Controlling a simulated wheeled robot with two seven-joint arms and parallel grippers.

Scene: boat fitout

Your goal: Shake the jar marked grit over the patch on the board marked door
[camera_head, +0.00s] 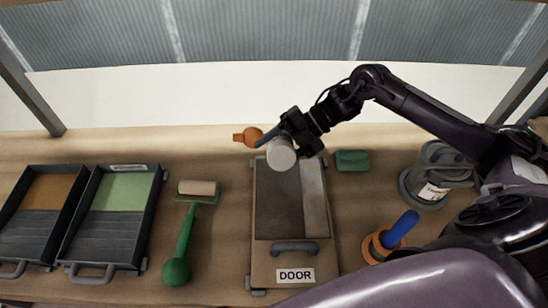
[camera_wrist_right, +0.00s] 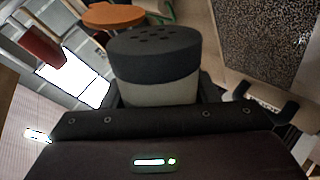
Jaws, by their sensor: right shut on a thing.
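My right gripper (camera_head: 294,143) is shut on a pale jar (camera_head: 281,154) and holds it above the far end of the board marked door (camera_head: 263,269). In the head view the jar's pale round end faces up; its lid end and any marking are hidden. In the right wrist view the jar (camera_wrist_right: 160,92) has a dark lid with several holes. A grey patch (camera_head: 278,205) covers the board's left and middle part, beside a lighter strip. A speckled dark surface, apparently the patch (camera_wrist_right: 255,35), shows past the lid in the wrist view. My left gripper is out of view.
A green roller (camera_head: 184,235) and two paint trays (camera_head: 110,220) lie to the left. An orange object (camera_head: 248,137) is behind the jar. A green block (camera_head: 352,160), a labelled grey tin (camera_head: 432,190) and a blue-handled tool (camera_head: 402,230) stand right of the board.

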